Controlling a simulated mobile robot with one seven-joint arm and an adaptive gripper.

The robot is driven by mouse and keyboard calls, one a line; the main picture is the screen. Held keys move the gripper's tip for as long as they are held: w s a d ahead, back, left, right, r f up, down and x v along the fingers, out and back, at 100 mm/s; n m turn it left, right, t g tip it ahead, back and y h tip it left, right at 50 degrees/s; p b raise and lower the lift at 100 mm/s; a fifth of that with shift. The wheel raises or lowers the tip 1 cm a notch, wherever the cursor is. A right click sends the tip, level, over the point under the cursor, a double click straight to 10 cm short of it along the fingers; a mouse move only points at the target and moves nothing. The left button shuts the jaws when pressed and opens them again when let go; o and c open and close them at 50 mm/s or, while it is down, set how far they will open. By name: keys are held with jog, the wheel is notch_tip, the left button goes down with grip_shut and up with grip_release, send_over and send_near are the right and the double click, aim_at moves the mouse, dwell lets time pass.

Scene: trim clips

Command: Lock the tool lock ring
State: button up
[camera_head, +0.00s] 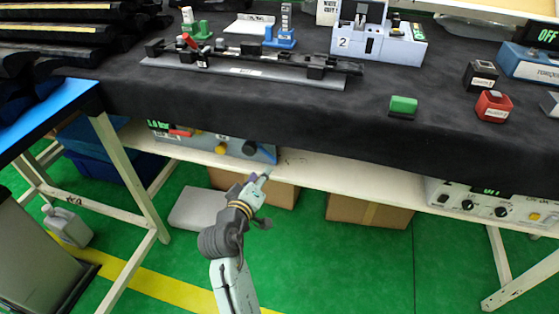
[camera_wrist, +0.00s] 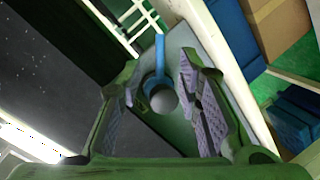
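A grey-blue device (camera_head: 212,146) sits on the shelf under the table, with a black round part (camera_head: 250,148) at its right end. My gripper (camera_head: 262,176) is in front of and below that end, by the shelf's front edge. In the wrist view my gripper (camera_wrist: 158,90) is open, with its ridged purple pads apart. Between the pads, beyond them, a blue lever (camera_wrist: 160,55) runs to a round grey part (camera_wrist: 163,99) on a grey panel (camera_wrist: 180,42). This may be the lock ring; I cannot tell whether either pad touches it.
The shelf (camera_head: 330,172) has a pale front edge close to my gripper. Brown boxes (camera_head: 368,211) stand beneath it. The black-covered table (camera_head: 300,105) overhangs the shelf. Another device with knobs (camera_head: 490,204) is at the far right. The green floor in front is open.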

aim_at(271, 159)
jog(key=p+x, duration=0.1)
jog(key=x, duration=0.8)
jog(key=shift+w, duration=0.4)
jog(key=shift+c, duration=0.5)
grip_shut()
jog(key=shift+r+p, duration=0.1)
jog(key=shift+p, duration=0.2)
